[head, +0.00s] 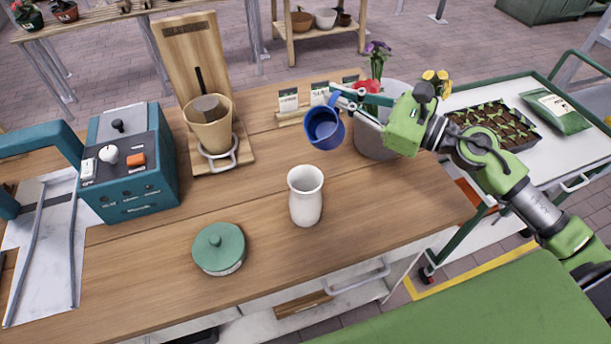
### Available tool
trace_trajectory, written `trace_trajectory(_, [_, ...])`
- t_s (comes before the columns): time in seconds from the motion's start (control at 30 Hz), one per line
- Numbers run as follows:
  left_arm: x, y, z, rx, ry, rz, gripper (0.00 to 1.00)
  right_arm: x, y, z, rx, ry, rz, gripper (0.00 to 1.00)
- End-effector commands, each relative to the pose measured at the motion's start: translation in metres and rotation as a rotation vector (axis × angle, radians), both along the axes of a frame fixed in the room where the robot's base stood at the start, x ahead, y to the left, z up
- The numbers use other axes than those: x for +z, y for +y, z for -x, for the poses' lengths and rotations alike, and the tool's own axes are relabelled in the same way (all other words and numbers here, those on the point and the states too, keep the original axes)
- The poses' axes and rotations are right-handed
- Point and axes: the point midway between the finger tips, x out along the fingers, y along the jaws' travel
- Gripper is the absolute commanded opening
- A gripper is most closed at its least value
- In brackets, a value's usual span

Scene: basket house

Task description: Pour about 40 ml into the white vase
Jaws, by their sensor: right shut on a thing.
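The white vase (305,203) stands upright on the wooden counter, its open mouth facing up. My right gripper (345,97) is shut on a blue cup (323,128) and holds it above and a little to the right of the vase, apart from it. The cup is tilted, with its opening turned toward the camera. I cannot tell how much liquid is in the cup or the vase. No stream shows between them. My left gripper is not in view.
A green lidded jar (219,250) stands left of the vase. A teal machine (128,165) and a wooden stand with a tan pot (209,125) are further left. A grey bucket (374,140) with flowers is behind my right gripper. Counter in front of the vase is clear.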

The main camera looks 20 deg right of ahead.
Motion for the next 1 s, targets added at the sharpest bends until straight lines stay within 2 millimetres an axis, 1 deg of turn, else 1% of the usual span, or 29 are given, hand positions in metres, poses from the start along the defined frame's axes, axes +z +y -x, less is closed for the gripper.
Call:
trace_trajectory(0.53, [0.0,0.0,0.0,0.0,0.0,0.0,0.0,0.001,0.0,0.0,0.0,0.0,-0.003,0.0])
trace_trajectory(0.7, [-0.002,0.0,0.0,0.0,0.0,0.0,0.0,0.002,-0.005,-0.005,0.003,0.039,-0.049,0.0])
trace_trajectory(0.73, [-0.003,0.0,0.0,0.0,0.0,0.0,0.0,0.0,-0.007,-0.006,0.004,0.052,-0.063,0.0])
trace_trajectory(0.8, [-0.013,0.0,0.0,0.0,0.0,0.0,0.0,-0.012,-0.008,-0.007,0.006,0.073,-0.085,0.0])
trace_trajectory(1.0, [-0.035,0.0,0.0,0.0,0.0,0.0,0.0,-0.037,-0.015,-0.014,0.013,0.153,-0.169,0.0])
